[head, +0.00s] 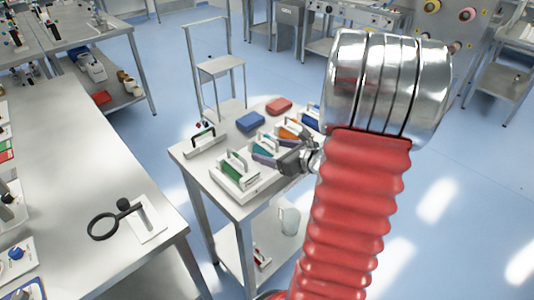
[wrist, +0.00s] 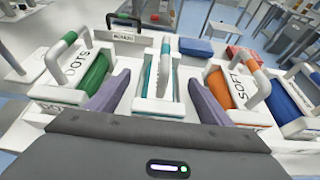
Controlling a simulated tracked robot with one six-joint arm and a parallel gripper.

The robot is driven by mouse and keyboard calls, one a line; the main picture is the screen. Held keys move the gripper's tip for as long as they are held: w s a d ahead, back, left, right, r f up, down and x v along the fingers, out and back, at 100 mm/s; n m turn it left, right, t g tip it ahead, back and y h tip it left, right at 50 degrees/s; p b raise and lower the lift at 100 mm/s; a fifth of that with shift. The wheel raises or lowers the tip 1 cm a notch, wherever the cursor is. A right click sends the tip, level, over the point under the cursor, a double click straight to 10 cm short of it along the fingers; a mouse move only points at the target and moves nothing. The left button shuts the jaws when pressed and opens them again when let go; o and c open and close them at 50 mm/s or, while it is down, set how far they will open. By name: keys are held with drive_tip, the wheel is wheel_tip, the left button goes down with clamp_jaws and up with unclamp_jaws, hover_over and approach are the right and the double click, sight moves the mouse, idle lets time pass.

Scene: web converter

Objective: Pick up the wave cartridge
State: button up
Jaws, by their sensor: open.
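Several white cartridges with upright loop handles stand in a row on a small metal table. A teal cartridge (wrist: 153,80) is in the middle of the wrist view; no wave label is readable on it. My gripper (wrist: 160,88) is open, its two purple-grey fingers on either side of the teal cartridge's handle, with gaps showing. It holds nothing. In the head view my gripper (head: 272,156) is over the row, partly covering it. A green cartridge marked DOTS (wrist: 93,72) is on the left. An orange cartridge marked SOFT (wrist: 218,86) is on the right.
A blue cartridge (wrist: 287,100) stands further right, close to the orange one. Blue (head: 250,121) and red (head: 279,106) blocks lie at the table's back. The small table (head: 238,208) is crowded. A long bench (head: 75,160) with a magnifier is at left.

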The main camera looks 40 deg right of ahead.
idle(0.3)
drive_tip(key=c, duration=1.5)
